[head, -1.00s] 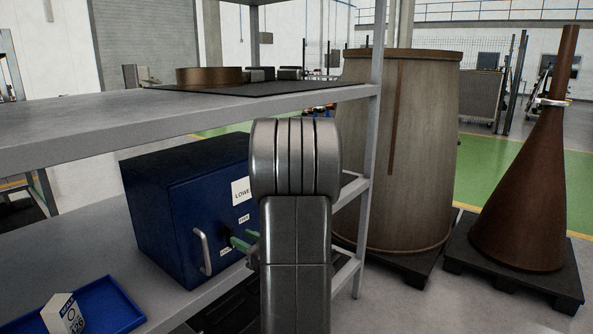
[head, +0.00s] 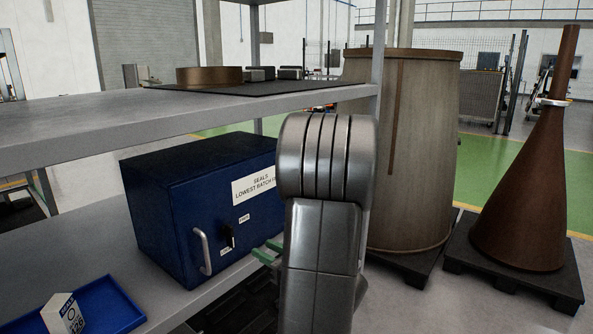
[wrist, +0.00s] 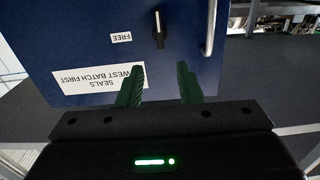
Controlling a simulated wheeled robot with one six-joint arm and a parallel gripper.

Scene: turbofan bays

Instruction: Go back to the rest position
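My gripper (head: 268,251) has green fingers, which are apart with nothing between them in the wrist view (wrist: 160,82). It is in front of a blue box (head: 165,215) on the lower shelf, clear of the box's front. The box front carries a black knob (head: 229,236), a silver handle (head: 203,251) and a white label (head: 256,186) about seals and lowest batch. In the wrist view the knob (wrist: 158,30) is beyond the fingertips, near a small "FREE" label (wrist: 121,37). My arm hides the box's right part in the head view.
A blue tray (head: 118,305) with a white numbered tag (head: 62,313) lies on the lower shelf (head: 90,245). The upper shelf edge (head: 200,127) and a rack post (head: 379,50) are close to my arm. A large drum (head: 425,150) and a brown cone (head: 520,210) stand on pallets to the right.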

